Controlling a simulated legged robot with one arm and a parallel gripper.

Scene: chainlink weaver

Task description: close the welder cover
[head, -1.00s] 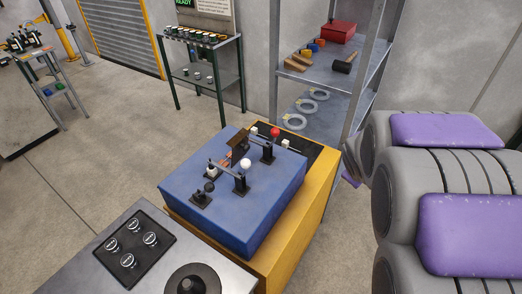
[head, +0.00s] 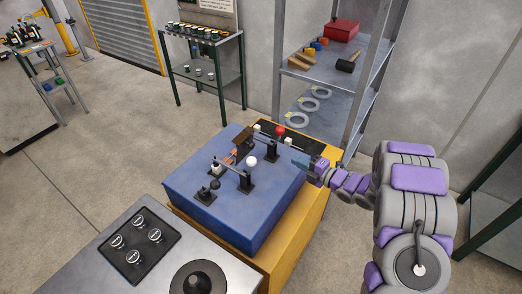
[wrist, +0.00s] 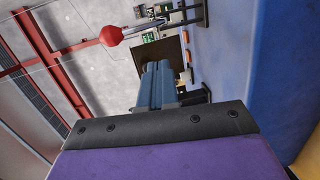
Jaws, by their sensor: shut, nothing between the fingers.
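The welder (head: 215,195) is a blue box on a yellow base. A small dark brown plate (head: 244,138), which looks like the cover, stands tilted up over the copper-coloured parts near its middle. In the wrist view a brown panel (wrist: 172,52), probably the same plate, shows just beyond my fingertips, partly hidden by them. My gripper (head: 297,157) is shut and empty at the right edge of the blue top, pointing left. Its blue fingers lie together in the wrist view (wrist: 157,72). The plate is to the left of the fingers, apart in the head view.
Black posts with levers stand on the welder; one has a white ball (head: 252,161), another a red ball (head: 280,131), close to my gripper. Shelves with rings (head: 298,119) stand behind.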

